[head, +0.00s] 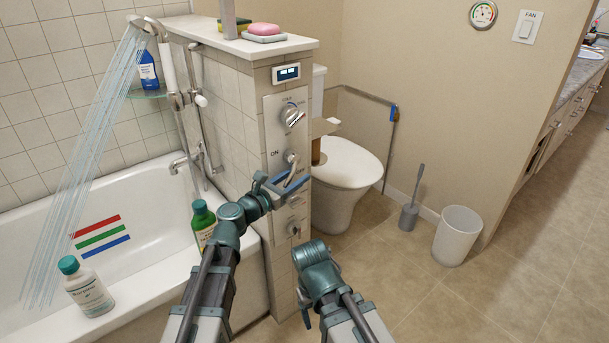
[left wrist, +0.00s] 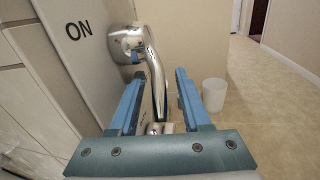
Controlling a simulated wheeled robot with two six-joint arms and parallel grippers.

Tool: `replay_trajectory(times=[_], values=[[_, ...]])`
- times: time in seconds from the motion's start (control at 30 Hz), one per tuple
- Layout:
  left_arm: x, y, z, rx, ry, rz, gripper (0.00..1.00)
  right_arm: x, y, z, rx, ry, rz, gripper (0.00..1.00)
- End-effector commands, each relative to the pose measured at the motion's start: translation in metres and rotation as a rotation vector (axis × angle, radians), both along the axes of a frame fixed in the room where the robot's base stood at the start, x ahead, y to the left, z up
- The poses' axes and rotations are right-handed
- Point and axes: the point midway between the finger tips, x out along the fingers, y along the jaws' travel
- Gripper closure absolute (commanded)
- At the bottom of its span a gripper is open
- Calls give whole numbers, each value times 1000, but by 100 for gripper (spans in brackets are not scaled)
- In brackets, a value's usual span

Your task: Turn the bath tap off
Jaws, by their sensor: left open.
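Water streams (head: 85,170) fall from the shower head (head: 142,22) into the bathtub (head: 150,215). A pale control panel (head: 273,125) on the tiled half wall carries a chrome lever tap (head: 291,160) beside the word ON. In the left wrist view the lever (left wrist: 154,70) hangs down from its round hub, between my fingers. My left gripper (head: 285,187) is open around the lever's lower part, with a visible gap to the right finger; contact on the left side is unclear. My right arm is low in the head view; its fingers cannot be made out.
A chrome dial (head: 291,115) sits above the lever and a smaller knob (head: 293,228) below it. A green bottle (head: 203,220) and a white bottle (head: 86,287) stand on the tub rim.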

Motion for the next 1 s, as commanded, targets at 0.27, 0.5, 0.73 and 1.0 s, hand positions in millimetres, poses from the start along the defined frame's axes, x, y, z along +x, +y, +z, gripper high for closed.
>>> replay_trajectory(times=[0.27, 0.5, 0.73, 1.0], values=[[3, -1, 0, 0, 0, 1, 52, 0, 0, 0, 0, 0, 0, 29], [3, -1, 0, 0, 0, 1, 90, 0, 0, 0, 0, 0, 0, 29], [2, -1, 0, 0, 0, 0, 100, 0, 0, 0, 0, 0, 0, 29], [2, -1, 0, 0, 0, 0, 100, 0, 0, 0, 0, 0, 0, 29]])
